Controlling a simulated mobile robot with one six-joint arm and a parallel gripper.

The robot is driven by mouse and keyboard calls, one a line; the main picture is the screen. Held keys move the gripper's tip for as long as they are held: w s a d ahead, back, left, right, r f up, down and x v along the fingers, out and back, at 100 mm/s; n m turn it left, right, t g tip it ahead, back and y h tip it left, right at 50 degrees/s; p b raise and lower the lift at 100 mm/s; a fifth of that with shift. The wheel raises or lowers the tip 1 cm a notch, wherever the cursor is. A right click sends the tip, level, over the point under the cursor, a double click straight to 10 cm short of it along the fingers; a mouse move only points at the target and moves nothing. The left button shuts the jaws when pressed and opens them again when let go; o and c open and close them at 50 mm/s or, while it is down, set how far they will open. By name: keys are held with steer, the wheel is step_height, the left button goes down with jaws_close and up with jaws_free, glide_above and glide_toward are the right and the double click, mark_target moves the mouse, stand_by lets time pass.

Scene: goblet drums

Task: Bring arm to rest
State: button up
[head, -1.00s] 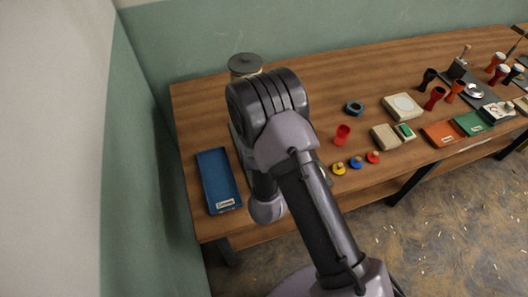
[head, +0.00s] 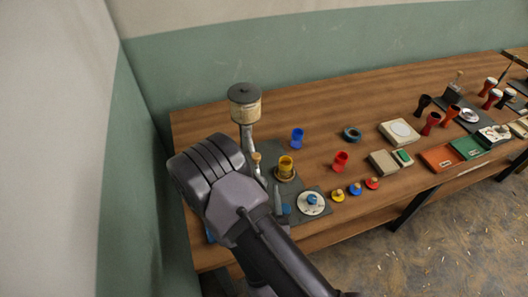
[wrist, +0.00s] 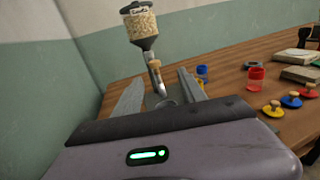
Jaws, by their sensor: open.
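My gripper (wrist: 158,92) is open and empty in the wrist view, its two grey fingers spread apart and pointing away over the table. Between and beyond the fingers stand a wooden-topped tool (wrist: 155,70) and a hopper (wrist: 141,25) filled with pale grains. In the head view my arm is folded over the left end of the wooden table (head: 330,100) and mostly hides the gripper. I cannot tell how far the fingers are from the tool.
Near the arm are a blue cup (head: 297,138), a yellow cup (head: 286,167), a red cup (head: 340,161) and a white disc (head: 311,203). Several small goblet drums and trays stand to the right. A green-and-white wall (head: 140,80) is close on the left.

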steer(key=a+r+n+g+y+b, duration=0.2)
steer(key=a+r+n+g+y, duration=0.25)
steer(key=a+r+y, duration=0.9)
steer(key=s+a+r+n+g+y+b, duration=0.1)
steer(key=s+a+r+n+g+y, duration=0.45)
steer(key=s+r+n+g, duration=0.55)
steer(key=s+d+f+n+g+h+b, duration=0.2)
steer(key=s+d+f+n+g+h, duration=0.3)
steer(key=s+d+f+n+h, duration=0.5)
steer(key=w+d+n+t+h, duration=0.2)
steer(key=d+t+h, duration=0.2)
steer(key=d, duration=0.5)
steer(key=w+d+n+t+h+b, duration=0.1)
steer(key=w+d+n+t+h, duration=0.2)
steer(key=d, duration=0.7)
steer(key=shift+w+d+r+t+h, duration=0.25)
steer(key=shift+r+t+h, duration=0.2)
steer(key=shift+t+h, duration=0.2)
